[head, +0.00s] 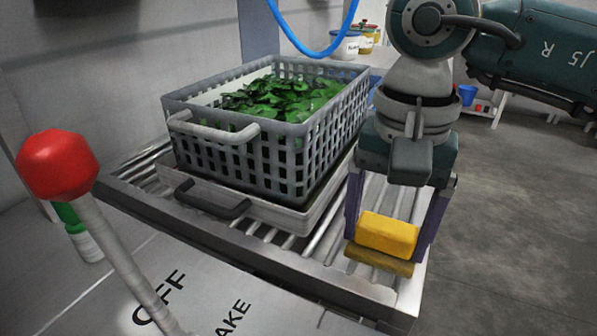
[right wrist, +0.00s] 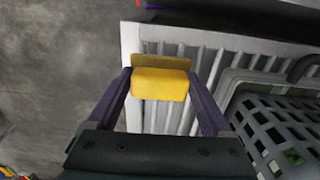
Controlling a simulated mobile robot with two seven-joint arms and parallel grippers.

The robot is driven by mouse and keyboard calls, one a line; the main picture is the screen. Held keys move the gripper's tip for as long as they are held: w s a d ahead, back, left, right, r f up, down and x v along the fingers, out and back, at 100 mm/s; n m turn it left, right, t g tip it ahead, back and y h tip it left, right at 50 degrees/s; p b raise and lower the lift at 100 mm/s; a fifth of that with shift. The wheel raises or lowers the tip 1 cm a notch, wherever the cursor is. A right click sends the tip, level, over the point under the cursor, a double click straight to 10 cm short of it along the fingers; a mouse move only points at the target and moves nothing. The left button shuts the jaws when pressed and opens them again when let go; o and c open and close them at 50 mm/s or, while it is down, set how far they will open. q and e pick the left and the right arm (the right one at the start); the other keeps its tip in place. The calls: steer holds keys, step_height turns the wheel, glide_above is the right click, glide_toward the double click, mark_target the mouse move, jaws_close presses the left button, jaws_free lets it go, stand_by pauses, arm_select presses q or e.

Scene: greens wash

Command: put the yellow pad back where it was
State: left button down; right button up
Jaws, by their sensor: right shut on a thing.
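The yellow pad (head: 388,234) is a small block with a darker olive-yellow layer along its lower side. My right gripper (head: 389,236) is shut on it, one finger at each end. The pad is over the right end of the roller rack, near its front corner; I cannot tell whether it touches the rack. In the right wrist view the pad (right wrist: 161,82) sits between the two purple fingers, with rollers behind it. My left gripper is not in view.
A grey basket (head: 290,160) of green leaves stands on a pale tray on the roller rack (head: 235,235), left of the gripper. A red-knobbed lever (head: 58,165) rises at the front left. A blue hose (head: 312,52) hangs above.

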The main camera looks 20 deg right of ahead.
mark_target(387, 228)
steer(key=shift+f, duration=0.1)
steer(key=shift+f, duration=0.15)
steer(key=o, duration=1.1)
steer(key=shift+r, duration=0.35)
step_height(387, 228, up, 12)
steer(key=shift+f+p, duration=0.1)
steer(key=shift+p, duration=0.55)
